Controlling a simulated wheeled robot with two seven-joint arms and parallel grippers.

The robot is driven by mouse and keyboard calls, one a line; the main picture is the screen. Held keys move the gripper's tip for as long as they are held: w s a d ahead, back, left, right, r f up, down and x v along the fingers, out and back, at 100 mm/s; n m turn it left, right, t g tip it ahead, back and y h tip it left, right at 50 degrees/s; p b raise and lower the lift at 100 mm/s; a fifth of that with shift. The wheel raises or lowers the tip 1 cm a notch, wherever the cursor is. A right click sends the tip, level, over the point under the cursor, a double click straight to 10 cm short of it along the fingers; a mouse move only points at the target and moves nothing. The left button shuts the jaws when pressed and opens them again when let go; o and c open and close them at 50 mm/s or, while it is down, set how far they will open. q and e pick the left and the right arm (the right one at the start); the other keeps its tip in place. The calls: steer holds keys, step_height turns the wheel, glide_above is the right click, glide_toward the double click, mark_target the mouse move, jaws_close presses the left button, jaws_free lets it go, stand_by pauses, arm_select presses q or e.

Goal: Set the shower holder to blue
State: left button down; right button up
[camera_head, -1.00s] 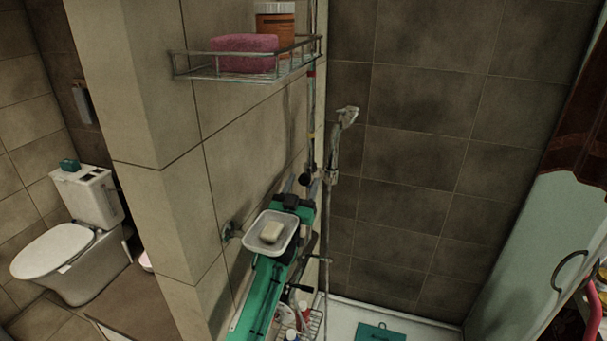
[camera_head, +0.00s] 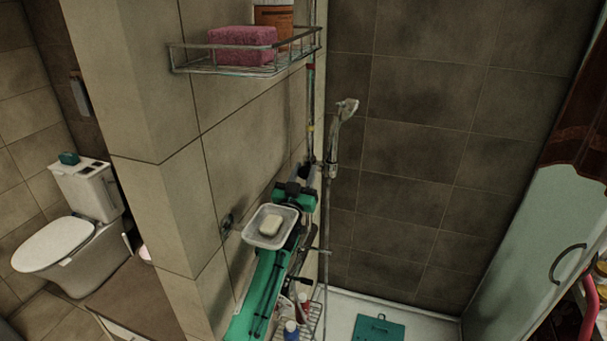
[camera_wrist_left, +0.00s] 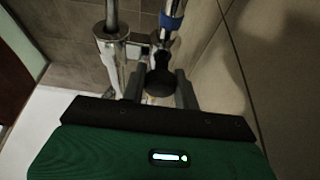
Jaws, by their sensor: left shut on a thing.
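The shower holder (camera_wrist_left: 140,45) is a chrome bracket that joins the wall rail and the shower handle in the left wrist view. Its round black knob (camera_wrist_left: 160,82) faces me. My left gripper (camera_wrist_left: 159,90) is shut on this knob, one grey finger on each side. A blue band (camera_wrist_left: 170,21) circles the rail just above the holder. In the head view, my left gripper (camera_head: 304,177) is at the rail, and a small yellow band (camera_head: 311,128) shows higher up. The shower head (camera_head: 347,108) sits tilted in the holder. My right gripper is out of view.
A soap dish (camera_head: 263,241) on the wall is close to my left arm. A wire shelf (camera_head: 225,70) with a pink sponge (camera_head: 243,46) juts out above. A lower wire basket (camera_head: 316,318) holds bottles.

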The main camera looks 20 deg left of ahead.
arm_select(q)
step_height(320, 180, down, 8)
steer(key=b, duration=0.6)
steer(key=c, duration=1.1)
jaws_free()
steer(key=shift+o, duration=0.2)
steer(key=shift+s+r, duration=0.25)
steer(key=shift+w, duration=0.2)
